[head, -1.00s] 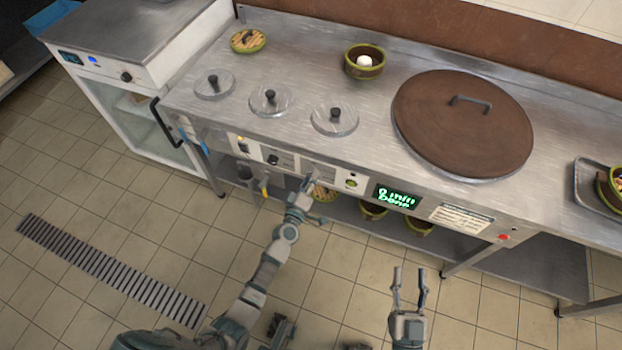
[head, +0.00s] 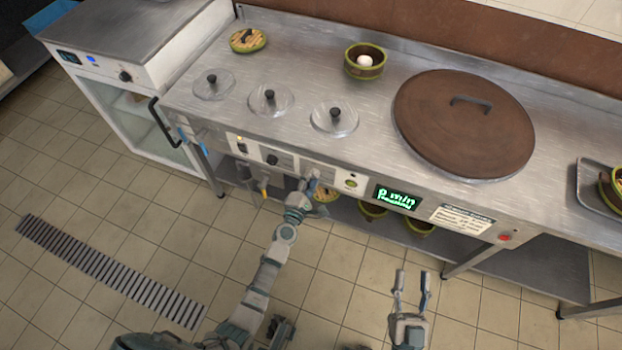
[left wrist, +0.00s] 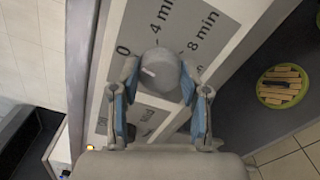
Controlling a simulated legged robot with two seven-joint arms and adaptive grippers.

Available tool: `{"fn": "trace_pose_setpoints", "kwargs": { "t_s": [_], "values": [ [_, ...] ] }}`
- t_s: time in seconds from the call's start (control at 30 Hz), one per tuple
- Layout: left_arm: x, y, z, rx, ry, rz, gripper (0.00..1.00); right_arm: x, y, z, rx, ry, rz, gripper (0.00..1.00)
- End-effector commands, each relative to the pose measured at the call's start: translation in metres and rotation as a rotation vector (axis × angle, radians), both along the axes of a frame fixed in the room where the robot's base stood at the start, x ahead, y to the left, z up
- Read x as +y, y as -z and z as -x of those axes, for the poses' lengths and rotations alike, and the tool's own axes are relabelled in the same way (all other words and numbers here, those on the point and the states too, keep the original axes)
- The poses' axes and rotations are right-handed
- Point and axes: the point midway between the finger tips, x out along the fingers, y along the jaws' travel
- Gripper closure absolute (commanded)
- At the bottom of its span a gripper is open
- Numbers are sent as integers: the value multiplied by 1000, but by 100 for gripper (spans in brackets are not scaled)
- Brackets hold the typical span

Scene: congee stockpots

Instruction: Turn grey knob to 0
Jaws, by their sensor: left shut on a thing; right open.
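The grey knob (left wrist: 160,73) sits on the white control panel in the left wrist view, with the labels 0, 4 min and 8 min around it. A short white mark on the knob points left, roughly toward the 0. My left gripper (left wrist: 160,92) is shut on the knob, one blue-padded finger on each side. In the head view my left gripper (head: 307,186) is at the panel front and hides the knob. The green display (head: 397,196) shows a "min" reading whose first character is blurred. My right gripper (head: 412,285) is open and empty, away from the counter.
A black knob (head: 272,160) and a round green-yellow button (head: 351,183) flank the gripper on the panel. A large brown lid (head: 460,135) and several small clear lids are on the counter. Bowls stand on the shelf below. The tiled floor before the counter is clear.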

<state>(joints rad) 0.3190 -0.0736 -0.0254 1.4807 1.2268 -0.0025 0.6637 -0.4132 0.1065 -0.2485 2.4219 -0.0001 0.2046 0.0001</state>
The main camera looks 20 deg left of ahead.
Motion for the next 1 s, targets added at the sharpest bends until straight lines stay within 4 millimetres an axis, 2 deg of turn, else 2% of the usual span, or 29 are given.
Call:
{"fn": "trace_pose_setpoints", "kwargs": {
  "t_s": [0.03, 0.33, 0.87, 0.9, 0.97, 1.0],
  "values": [
    [0, 6, 2, 10, 1, 27, 90, 0, 0, 0, -3, 0, -1, 56],
    [1, 6, 2, 15, -1, 129, 90, 0, -2, 0, -16, 0, -5, 56],
    [1, 7, 2, 16, -1, 148, 90, 0, 1, 2, -10, 0, -7, 56],
    [1, 7, 2, 16, -1, 148, 47, 0, 1, 2, -7, 0, -7, 56],
    [1, 7, 2, 16, -1, 148, 32, 0, 2, 3, -6, -1, -7, 56],
    [1, 6, 2, 15, -1, 148, 29, 0, 2, 3, -5, -1, -6, 56]
  ]
}}
